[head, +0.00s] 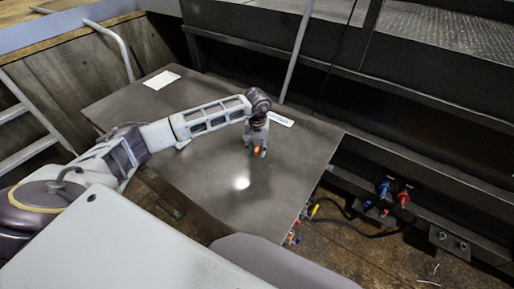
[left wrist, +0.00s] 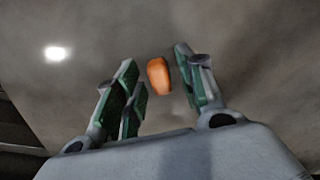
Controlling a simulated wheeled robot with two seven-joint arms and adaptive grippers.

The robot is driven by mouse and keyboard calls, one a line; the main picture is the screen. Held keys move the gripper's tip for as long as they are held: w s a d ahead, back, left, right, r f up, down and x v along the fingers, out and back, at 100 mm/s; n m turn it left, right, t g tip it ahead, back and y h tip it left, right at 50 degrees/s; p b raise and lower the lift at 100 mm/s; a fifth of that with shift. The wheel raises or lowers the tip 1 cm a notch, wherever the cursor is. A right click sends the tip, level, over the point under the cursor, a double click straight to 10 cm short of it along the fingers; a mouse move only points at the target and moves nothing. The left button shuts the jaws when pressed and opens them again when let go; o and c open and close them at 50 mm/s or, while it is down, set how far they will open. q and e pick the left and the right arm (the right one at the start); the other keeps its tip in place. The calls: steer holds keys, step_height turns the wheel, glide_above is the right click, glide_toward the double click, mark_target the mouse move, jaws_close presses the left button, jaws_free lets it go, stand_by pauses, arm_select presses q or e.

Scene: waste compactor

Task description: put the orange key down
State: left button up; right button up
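The orange key (left wrist: 159,76) is a small, rounded orange piece. In the left wrist view it sits between the fingers of my left gripper (left wrist: 160,78), with narrow gaps showing on both sides. In the head view the orange key (head: 256,150) is a small orange spot between the fingertips of my left gripper (head: 257,152), which points down at the grey metal table (head: 200,185). The fingers look parted and not closed on it. I cannot tell whether the key touches the table. My right gripper is not in view.
A white sheet (head: 162,80) lies on the table at the far left. A white label or strip (head: 281,119) lies just behind my gripper. A grey pole (head: 297,50) stands behind the table. Blue and red connectors (head: 385,188) with cables are at the right. The table's front is clear.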

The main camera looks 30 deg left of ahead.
mark_target(257, 148)
arm_select(q)
step_height(257, 148, up, 12)
steer(key=b, duration=0.2)
stand_by(0.4)
steer(key=shift+f, duration=0.1)
stand_by(0.7)
